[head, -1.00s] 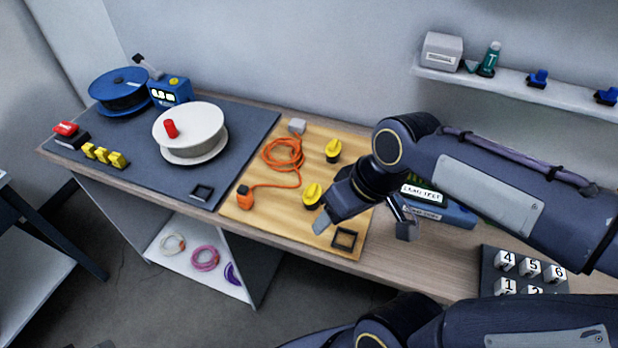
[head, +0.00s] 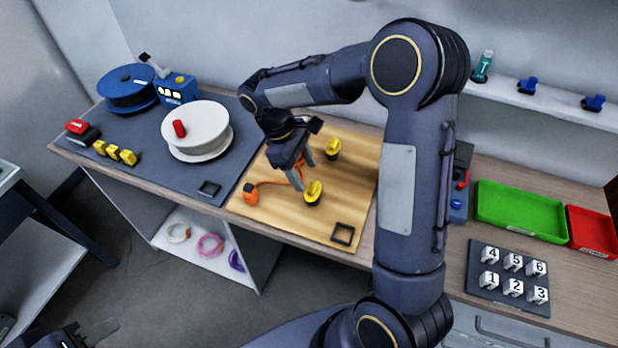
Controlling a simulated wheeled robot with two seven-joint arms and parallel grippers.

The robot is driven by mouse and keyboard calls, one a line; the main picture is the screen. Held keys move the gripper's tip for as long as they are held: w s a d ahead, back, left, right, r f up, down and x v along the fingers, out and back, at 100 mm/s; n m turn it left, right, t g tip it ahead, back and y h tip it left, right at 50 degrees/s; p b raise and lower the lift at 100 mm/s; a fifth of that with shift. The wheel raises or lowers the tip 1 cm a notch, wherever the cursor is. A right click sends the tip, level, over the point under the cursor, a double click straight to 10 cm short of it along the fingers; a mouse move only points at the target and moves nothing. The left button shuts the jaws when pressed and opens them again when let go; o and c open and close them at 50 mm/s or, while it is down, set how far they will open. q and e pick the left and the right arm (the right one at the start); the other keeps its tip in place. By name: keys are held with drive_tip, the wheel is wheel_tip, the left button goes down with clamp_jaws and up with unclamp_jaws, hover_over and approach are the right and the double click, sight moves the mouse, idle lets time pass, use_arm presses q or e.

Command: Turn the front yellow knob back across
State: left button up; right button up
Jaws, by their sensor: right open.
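The front yellow knob (head: 313,194) stands on the wooden board (head: 290,228), its raised grip running front to back with a slight slant. A second yellow knob (head: 333,149) stands behind it, near the back of the board. My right gripper (head: 305,172) is open and points down over the board, just behind and left of the front knob. Its fingers appear empty and apart from both knobs; their exact height is unclear. My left gripper (head: 88,335) is at the bottom left corner, cut by the frame edge, away from the bench.
An orange connector (head: 250,194) with an orange cable lies left of the front knob; most of the coil is hidden by my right arm. A black square frame (head: 343,234) lies at the board's front edge. A white spool (head: 197,130) stands on the grey mat to the left.

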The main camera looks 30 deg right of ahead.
sight(312, 186)
drive_tip(key=shift+x, duration=2.05)
drive_tip(key=c, duration=1)
